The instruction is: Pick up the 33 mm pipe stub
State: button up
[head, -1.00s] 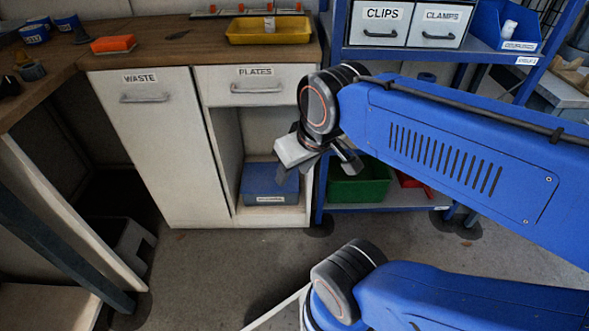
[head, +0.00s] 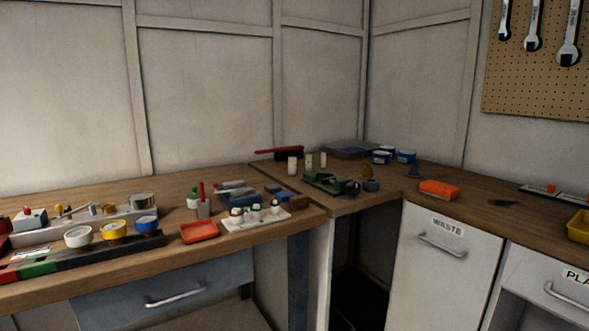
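Three pale upright cylinders that look like pipe stubs stand near the back corner of the bench. The left one (head: 292,166) is the nearest and looks widest. The middle one (head: 309,161) and the right one (head: 323,160) stand close together just behind it. I cannot tell from this view which one is 33 mm, and no size marking is readable. My gripper and arm are not in view.
A green vise-like tool (head: 325,183) sits just in front of the stubs, and a red-handled brush (head: 279,153) lies behind them. Blue tubs (head: 382,157) stand to the right. A white rack of small bottles (head: 257,219) and an orange tray (head: 198,232) occupy the left bench.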

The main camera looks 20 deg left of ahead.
aim_at(292, 161)
jog(key=i, duration=0.15)
jog(key=i+u, duration=0.7)
jog(key=k+j, duration=0.05)
jog(key=k, duration=0.05)
